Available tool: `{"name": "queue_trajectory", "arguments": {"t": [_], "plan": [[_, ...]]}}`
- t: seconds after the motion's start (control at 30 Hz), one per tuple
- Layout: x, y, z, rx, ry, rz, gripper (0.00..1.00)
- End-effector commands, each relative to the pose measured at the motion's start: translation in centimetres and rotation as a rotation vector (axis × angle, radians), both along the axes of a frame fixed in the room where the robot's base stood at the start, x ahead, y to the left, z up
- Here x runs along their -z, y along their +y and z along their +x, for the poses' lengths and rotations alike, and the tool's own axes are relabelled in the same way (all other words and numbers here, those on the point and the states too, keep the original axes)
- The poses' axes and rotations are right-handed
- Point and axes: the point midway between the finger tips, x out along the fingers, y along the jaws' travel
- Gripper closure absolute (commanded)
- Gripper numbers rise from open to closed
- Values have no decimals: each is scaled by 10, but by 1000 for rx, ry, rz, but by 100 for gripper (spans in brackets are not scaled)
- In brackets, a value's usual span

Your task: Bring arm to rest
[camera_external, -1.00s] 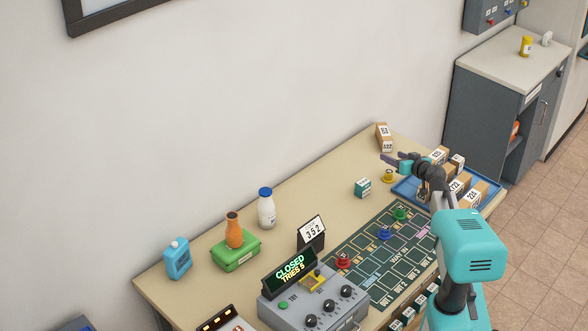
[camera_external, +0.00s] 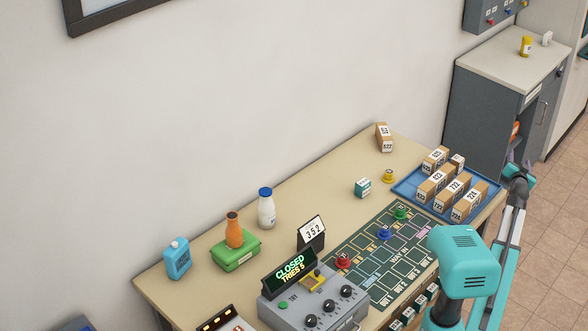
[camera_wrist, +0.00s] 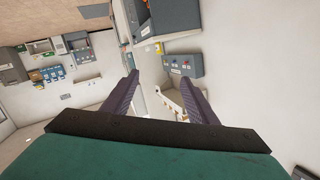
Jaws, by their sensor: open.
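My gripper (camera_wrist: 160,95) shows in the wrist view with its two dark fingers spread apart and nothing between them. In the external view my gripper (camera_external: 512,160) is at the right, past the table's right end, partly hidden behind my own wrist and in front of the grey cabinet. My arm is clear of the objects on the table. The wrist view looks out over the room, with the picture turned, towards walls and wall boxes.
The table (camera_external: 330,185) carries a blue tray (camera_external: 405,190) of boxes, a green mat (camera_external: 345,245) with pawns, a grey control box (camera_external: 290,300) reading CLOSED, bottles and a green case (camera_external: 236,252). A grey cabinet (camera_external: 480,110) stands behind my gripper. Floor (camera_external: 560,220) is open at right.

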Motion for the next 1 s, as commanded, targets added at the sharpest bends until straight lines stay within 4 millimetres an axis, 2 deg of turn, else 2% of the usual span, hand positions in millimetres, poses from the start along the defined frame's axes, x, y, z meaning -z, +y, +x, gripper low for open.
{"name": "queue_trajectory", "arguments": {"t": [0.03, 0.13, 0.23, 0.4, 0.57, 0.67, 0.87, 1.0], "plan": [[12, -23, -14, 37, 1, 2, 47], [40, -53, -35, 87, 18, 5, 47], [71, -64, -49, 106, 53, 5, 47], [128, -62, -65, 105, 134, 10, 47], [183, -42, -76, 75, 228, 23, 47], [219, -22, -83, 46, 294, 37, 47], [294, 31, -101, -36, 447, 71, 47], [345, 77, -118, -105, 566, 100, 47]]}}
